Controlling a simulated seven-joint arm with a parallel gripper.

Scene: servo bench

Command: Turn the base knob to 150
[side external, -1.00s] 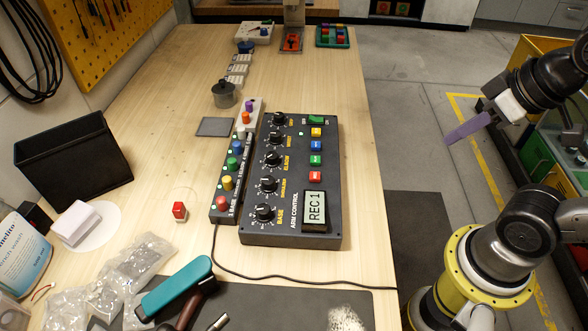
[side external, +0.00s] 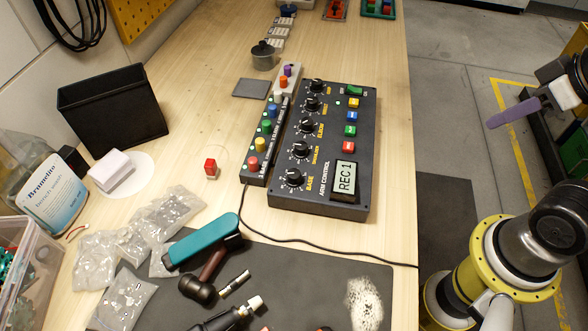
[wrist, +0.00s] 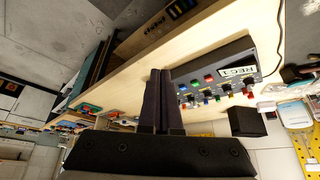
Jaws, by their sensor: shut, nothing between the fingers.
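The base knob (side external: 293,178) is a black dial with a white scale at the near left corner of the dark arm control box (side external: 330,196). The box's screen (side external: 346,177) reads REC1. The angle of the knob's pointer is too small to read. My gripper (side external: 514,112) is off to the right, beyond the table edge and well apart from the box. In the wrist view my gripper (wrist: 160,72) shows two dark fingers side by side, shut and empty. The control box (wrist: 225,72) lies beyond them on the right.
A strip of coloured buttons (side external: 266,125) stands along the box's left side. A red block (side external: 211,168) sits on the table to the left. A cable (side external: 300,246) runs in front of the box. A teal tool (side external: 202,243) and plastic bags (side external: 150,222) lie nearer. A black bin (side external: 115,110) stands at left.

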